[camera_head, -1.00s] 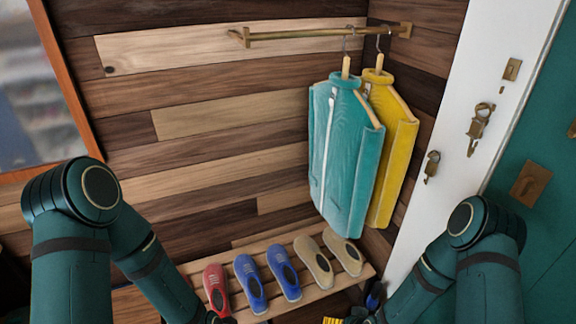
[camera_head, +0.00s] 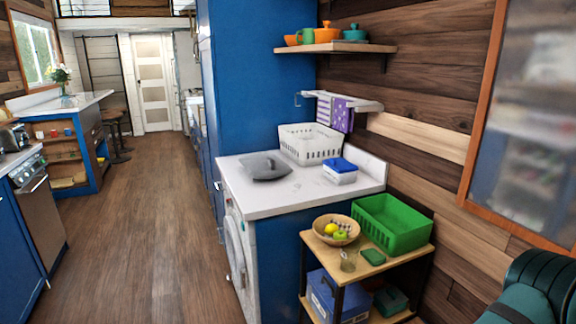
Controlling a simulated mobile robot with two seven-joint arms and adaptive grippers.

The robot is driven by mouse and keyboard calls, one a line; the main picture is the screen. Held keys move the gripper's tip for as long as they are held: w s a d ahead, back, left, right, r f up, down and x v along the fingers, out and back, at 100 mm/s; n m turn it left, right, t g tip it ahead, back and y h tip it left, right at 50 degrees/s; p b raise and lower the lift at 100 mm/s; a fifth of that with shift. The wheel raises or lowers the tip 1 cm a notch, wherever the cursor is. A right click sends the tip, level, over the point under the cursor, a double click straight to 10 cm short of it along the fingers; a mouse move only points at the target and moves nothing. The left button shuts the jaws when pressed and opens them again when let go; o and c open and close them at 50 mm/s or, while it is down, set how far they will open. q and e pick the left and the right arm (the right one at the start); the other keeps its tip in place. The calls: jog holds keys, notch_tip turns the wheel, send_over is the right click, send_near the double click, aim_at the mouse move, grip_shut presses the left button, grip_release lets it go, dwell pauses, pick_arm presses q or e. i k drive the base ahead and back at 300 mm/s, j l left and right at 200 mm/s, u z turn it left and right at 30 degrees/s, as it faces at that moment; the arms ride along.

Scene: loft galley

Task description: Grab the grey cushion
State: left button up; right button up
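The grey cushion (camera_head: 264,167) lies flat on the white counter (camera_head: 290,203) above the washing machine, near the counter's left back part. A darker grey spot or object shows on its top; I cannot tell what it is. Nothing touches the cushion from my side.
A white basket (camera_head: 309,145) and a blue-and-white box (camera_head: 340,171) share the counter. A wooden cart (camera_head: 326,252) in front holds a green crate (camera_head: 393,225) and a fruit bowl (camera_head: 336,231). The wooden floor (camera_head: 140,236) on the left is clear.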

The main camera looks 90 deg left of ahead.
aim_at(260, 164)
jog(key=u, duration=2.9)
jog(key=i+j+z, duration=0.1)
jog(key=z, duration=0.3)
jog(key=i+j+z, duration=0.2)
jog(key=z, duration=0.2)
jog(key=i+j+z, duration=0.1)
jog(key=z, duration=0.3)
jog(key=i+j+z, duration=0.1)
jog(key=j, duration=0.25)
jog(key=i+j+z, duration=0.1)
jog(key=j, duration=0.25)
jog(key=j+z, duration=0.1)
jog(key=j, duration=0.25)
